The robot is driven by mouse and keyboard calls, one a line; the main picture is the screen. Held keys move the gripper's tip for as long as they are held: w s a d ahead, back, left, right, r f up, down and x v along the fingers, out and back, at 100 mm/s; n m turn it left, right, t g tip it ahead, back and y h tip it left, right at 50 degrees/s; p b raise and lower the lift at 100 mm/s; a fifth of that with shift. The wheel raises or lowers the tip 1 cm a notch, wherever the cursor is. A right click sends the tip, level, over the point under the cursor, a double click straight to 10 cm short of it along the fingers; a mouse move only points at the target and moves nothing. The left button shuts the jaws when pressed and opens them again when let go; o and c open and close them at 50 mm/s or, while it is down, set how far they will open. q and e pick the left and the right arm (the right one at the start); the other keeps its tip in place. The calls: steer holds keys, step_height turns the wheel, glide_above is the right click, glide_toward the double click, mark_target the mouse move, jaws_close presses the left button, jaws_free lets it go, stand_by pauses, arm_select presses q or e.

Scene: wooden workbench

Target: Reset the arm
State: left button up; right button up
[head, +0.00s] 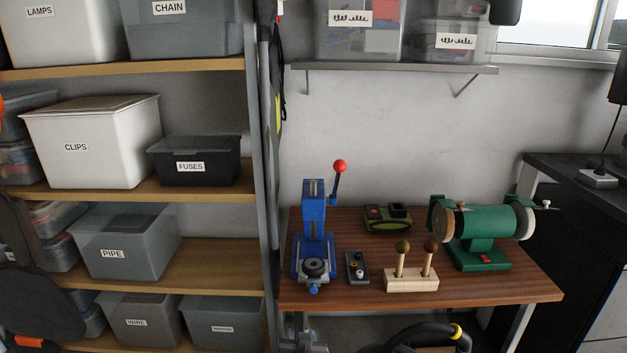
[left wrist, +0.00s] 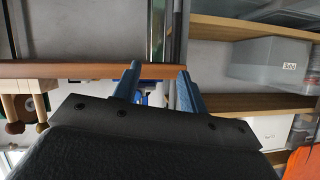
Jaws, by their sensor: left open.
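My left gripper (head: 306,340) shows only in part at the bottom edge of the head view, in front of the workbench's left front corner. In the left wrist view its two blue fingers (left wrist: 158,82) stand apart with nothing held between them. The bench edge and parts of a blue tool show beyond the fingers. My right gripper is in neither view.
The wooden workbench (head: 500,288) holds a blue press (head: 314,225) with a red-knobbed lever, a green bench grinder (head: 483,223), a green and black device (head: 388,217), a small dark tray (head: 357,267) and a wooden peg block (head: 411,283). Shelves (head: 205,191) with bins stand left.

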arm_select(q)
steer(key=s+a+g+h+p, duration=0.1)
steer(key=s+a+g+p, duration=0.2)
steer(key=s, duration=0.8)
steer(key=s+a+f+m+g+h+p, duration=0.1)
steer(key=s+a+g+p, duration=0.3)
steer(key=s, duration=0.8)
steer(key=s+a+g+h+p, duration=0.1)
steer(key=s+a+g+p, duration=0.2)
steer(key=s, duration=0.9)
steer(key=shift+a+f+m+g+p, duration=0.25)
steer(key=shift+g+p, duration=0.25)
steer(key=shift+p, duration=0.4)
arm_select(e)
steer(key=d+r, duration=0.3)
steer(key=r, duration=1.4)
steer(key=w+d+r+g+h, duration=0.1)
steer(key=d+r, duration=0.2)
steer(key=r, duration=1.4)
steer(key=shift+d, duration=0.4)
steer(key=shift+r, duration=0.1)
